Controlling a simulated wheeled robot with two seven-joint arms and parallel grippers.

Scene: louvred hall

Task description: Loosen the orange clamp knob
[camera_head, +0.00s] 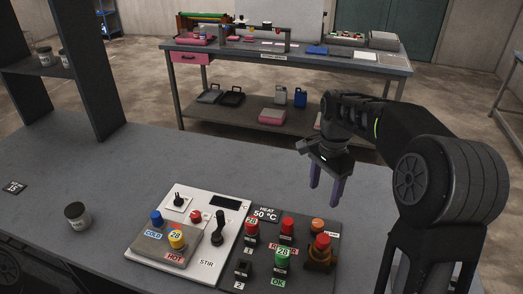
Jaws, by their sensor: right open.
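A dark control panel (235,282) lies on the grey bench at the lower middle. A small orange knob (317,224) sits near its upper right corner, partly hidden by a red knob in front; I cannot tell for sure that it is the clamp knob. My right gripper (325,192) hangs above the bench, beyond the panel and above the orange knob in the picture. Its two purple fingers point down, apart, with nothing between them. It is not touching the knob. My left gripper is not in view.
A red knob on an amber base (320,258) stands close by the orange knob, with red and green buttons (282,258) to its left. A white stirring panel (190,203) adjoins on the left. A jar (77,216) stands farther left. The bench beyond the panels is clear.

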